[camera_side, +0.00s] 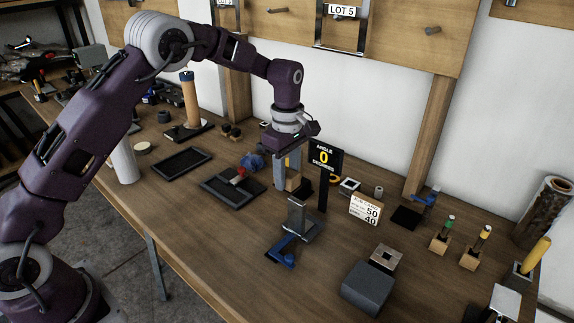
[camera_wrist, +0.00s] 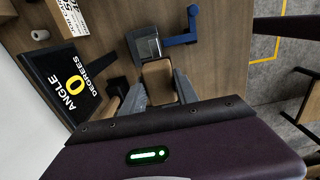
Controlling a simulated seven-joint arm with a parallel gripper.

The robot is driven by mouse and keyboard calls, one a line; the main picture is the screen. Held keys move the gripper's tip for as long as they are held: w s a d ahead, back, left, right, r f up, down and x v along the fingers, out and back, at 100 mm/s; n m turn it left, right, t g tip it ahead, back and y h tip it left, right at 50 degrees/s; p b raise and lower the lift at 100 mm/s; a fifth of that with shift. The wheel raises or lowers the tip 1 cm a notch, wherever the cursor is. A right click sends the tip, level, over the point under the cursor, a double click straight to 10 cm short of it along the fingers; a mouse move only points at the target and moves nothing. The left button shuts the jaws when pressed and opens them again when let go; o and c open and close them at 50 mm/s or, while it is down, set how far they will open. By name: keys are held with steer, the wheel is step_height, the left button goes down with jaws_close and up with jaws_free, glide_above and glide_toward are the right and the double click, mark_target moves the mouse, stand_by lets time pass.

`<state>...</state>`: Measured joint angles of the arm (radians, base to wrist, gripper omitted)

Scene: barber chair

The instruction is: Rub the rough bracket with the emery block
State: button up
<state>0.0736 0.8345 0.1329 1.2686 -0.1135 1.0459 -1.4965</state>
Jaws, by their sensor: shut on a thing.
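My gripper (camera_side: 287,182) is shut on a tan-brown block, apparently the emery block (camera_side: 293,182), and holds it above the bench. In the wrist view the block (camera_wrist: 158,80) sits between the two grey fingers (camera_wrist: 160,90). A grey metal piece, apparently the rough bracket (camera_side: 300,214), stands at a small vise with a blue handle (camera_side: 282,252), in front and slightly right of my gripper. The grey piece also shows in the wrist view (camera_wrist: 147,48), just beyond the block. I cannot tell whether block and bracket touch.
A black sign (camera_side: 326,157) reading "ANGLE 0 DEGREES" stands close right of my gripper. A white card (camera_side: 366,210) is behind the vise. A dark grey block (camera_side: 366,290) lies front right. Black trays (camera_side: 183,163) lie left. Bench is bare left of the vise.

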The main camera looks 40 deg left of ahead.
mark_target(290, 186)
steer(key=shift+f, duration=0.8)
steer(key=shift+d+f, duration=0.5)
steer(key=shift+f, duration=0.25)
jaws_close()
steer(key=shift+d, duration=2.65)
steer(key=shift+a, duration=3.1)
steer(key=shift+a+r, duration=0.1)
steer(key=shift+r, duration=4.1)
